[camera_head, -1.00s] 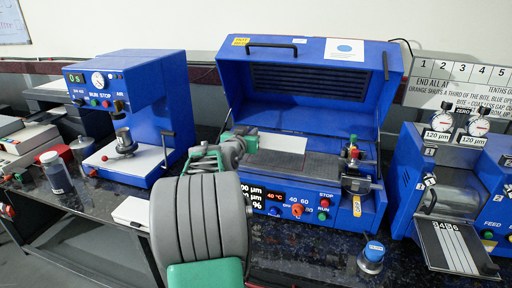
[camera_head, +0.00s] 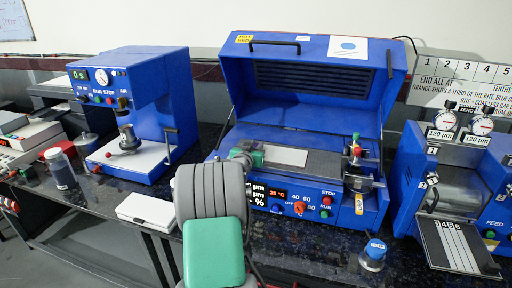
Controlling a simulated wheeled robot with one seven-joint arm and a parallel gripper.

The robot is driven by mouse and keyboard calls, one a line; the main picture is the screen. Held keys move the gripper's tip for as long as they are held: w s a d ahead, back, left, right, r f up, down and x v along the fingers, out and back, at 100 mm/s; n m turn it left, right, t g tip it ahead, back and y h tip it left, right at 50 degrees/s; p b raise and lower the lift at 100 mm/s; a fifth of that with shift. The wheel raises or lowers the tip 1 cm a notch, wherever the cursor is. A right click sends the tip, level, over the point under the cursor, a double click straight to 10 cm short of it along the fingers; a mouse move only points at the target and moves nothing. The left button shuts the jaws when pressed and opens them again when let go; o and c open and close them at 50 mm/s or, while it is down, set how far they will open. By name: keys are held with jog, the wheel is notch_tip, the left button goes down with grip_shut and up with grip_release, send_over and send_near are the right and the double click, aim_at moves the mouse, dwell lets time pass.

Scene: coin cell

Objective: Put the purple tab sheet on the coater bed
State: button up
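A pale sheet (camera_head: 286,156) lies over the grey bed (camera_head: 325,163) of the blue coater, whose lid stands open. I see no purple tab on it; its left end is hidden behind my gripper. My gripper (camera_head: 251,154), grey and green, is at the left end of the sheet, over the left part of the bed. Its fingertips are too small and covered to tell whether they are closed on the sheet. The sheet looks flat and very near or on the bed; I cannot tell if it touches all along.
A blue press (camera_head: 140,118) stands to the left and a blue roller machine (camera_head: 455,185) to the right. A capped jar (camera_head: 373,256) stands at the front right. A white box (camera_head: 147,211) and a dark bottle (camera_head: 60,169) are at the left.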

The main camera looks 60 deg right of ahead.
jog(key=o, duration=0.3)
jog(key=shift+o, duration=0.2)
jog(key=shift+r, duration=0.1)
jog(key=shift+r+p, duration=0.25)
jog(key=shift+p, duration=0.05)
jog(key=b+v, duration=0.1)
jog(key=v, duration=1.1)
jog(key=shift+f+b, duration=0.2)
jog(key=shift+b, duration=0.2)
